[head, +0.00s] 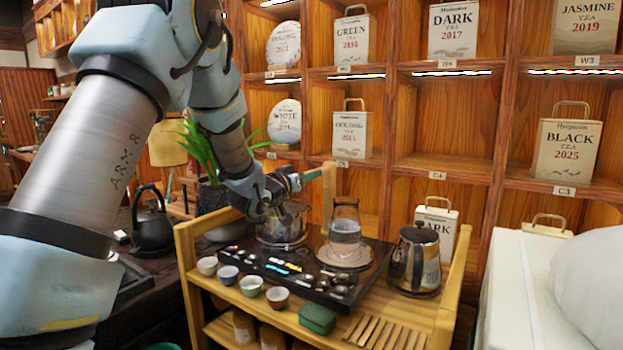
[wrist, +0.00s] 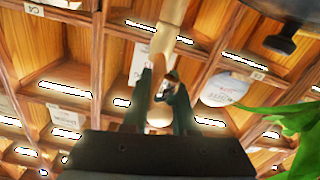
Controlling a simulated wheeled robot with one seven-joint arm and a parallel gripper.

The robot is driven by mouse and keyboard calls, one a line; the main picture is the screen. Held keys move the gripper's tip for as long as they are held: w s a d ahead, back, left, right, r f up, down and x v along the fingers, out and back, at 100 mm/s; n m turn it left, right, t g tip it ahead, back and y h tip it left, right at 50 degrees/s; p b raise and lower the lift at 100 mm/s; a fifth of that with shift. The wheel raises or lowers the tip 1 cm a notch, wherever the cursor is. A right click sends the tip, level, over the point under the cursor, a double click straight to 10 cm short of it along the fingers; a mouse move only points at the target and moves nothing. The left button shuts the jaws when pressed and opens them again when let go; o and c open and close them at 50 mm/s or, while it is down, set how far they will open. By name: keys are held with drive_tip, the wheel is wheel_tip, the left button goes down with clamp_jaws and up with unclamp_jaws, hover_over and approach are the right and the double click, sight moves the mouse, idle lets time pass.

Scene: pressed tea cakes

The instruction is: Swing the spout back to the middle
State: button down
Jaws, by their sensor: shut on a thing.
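My gripper (head: 308,177) is above the back of the tea cart, beside a tan upright post (head: 329,186), which looks like part of the spout. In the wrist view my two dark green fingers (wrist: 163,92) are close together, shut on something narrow. A tan rod, apparently the spout (wrist: 170,28), runs from the top edge down to the fingertips. The fingers hide much of what they hold, and the spout's exact direction cannot be told. A glass pot (head: 283,228) stands below my gripper, and a glass jug (head: 345,232) stands to its right.
The wooden cart (head: 448,300) bears a black control panel, several small cups (head: 251,286), a green box (head: 317,318) and a steel kettle (head: 414,262). Shelves (head: 445,172) with tea packages rise behind. A green plant (head: 200,150) is close behind my arm.

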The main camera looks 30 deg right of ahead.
drive_tip(key=c, duration=0.7)
unclamp_jaws()
drive_tip(key=b+v, duration=0.2)
drive_tip(key=v, duration=0.8)
drive_tip(key=shift+s+a, duration=0.15)
drive_tip(key=shift+a, duration=0.25)
drive_tip(key=w+a+f+n+y+p, duration=0.1)
drive_tip(key=a+f+n+y, duration=0.1)
drive_tip(key=a+y, duration=0.35)
drive_tip(key=w+a+f+n+y+p, duration=0.1)
drive_tip(key=a+f+n+y, duration=0.15)
drive_tip(key=a, duration=0.65)
drive_tip(key=w+a+f+n+y+p, duration=0.1)
drive_tip(key=a+f+y+p, duration=0.15)
drive_tip(key=a, duration=0.55)
drive_tip(key=s+a+f+n+g+y+p, duration=0.1)
drive_tip(key=s+a+f+g+y, duration=0.1)
drive_tip(key=s+a, duration=0.5)
drive_tip(key=s+a+f+n+g+y+p, duration=0.1)
drive_tip(key=s+a+g, duration=0.4)
drive_tip(key=s, duration=0.5)
drive_tip(key=shift+a+f+n+y, duration=0.6)
drive_tip(key=shift+a+n+y, duration=0.05)
drive_tip(key=shift+a+y, duration=0.4)
